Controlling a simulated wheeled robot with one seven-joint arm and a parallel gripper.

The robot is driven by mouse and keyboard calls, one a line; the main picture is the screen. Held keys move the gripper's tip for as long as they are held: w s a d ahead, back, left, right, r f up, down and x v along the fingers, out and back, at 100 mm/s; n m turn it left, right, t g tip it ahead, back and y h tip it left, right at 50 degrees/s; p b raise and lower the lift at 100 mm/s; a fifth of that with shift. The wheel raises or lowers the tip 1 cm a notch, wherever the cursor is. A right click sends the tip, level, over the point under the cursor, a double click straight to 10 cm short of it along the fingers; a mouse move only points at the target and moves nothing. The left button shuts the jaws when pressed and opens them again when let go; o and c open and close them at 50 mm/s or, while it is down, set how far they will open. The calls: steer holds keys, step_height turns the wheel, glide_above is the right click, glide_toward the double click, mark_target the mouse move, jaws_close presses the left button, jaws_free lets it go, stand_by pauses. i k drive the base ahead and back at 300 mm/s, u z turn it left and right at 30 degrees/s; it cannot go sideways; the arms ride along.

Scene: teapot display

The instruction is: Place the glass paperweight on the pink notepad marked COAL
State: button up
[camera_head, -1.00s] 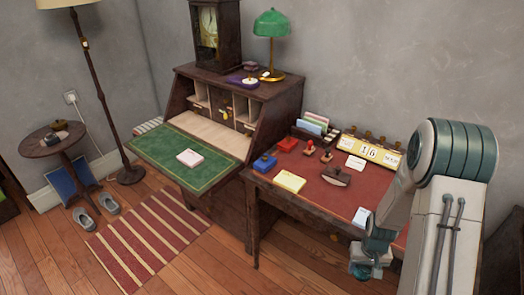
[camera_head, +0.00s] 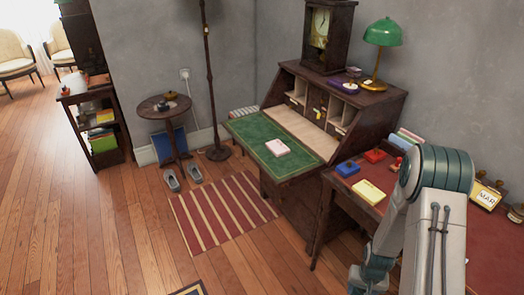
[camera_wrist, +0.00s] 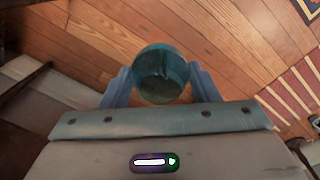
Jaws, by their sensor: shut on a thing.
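The glass paperweight (camera_wrist: 160,66) is a round teal see-through piece. My gripper (camera_wrist: 158,82) is shut on it, with one finger on each side, in the wrist view. Wooden floor shows below it. In the head view my arm hangs at the lower right, and the paperweight cannot be made out there. A pale pink notepad (camera_head: 277,148) lies on the green flap of the writing desk, up and left of my arm. A yellow notepad (camera_head: 369,191) lies on the red-topped desk. No marking on either pad is legible.
The open writing desk's green flap (camera_head: 262,136) has bare room around the pink pad. A blue stamp pad (camera_head: 348,168) and a red one (camera_head: 375,155) sit on the red-topped desk. A round side table (camera_head: 150,108), slippers and a striped rug (camera_head: 222,210) stand or lie left.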

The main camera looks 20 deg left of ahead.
mark_target(277, 146)
steer(key=u, duration=2.3)
steer(key=i, duration=2.55)
steer(key=z, duration=2.55)
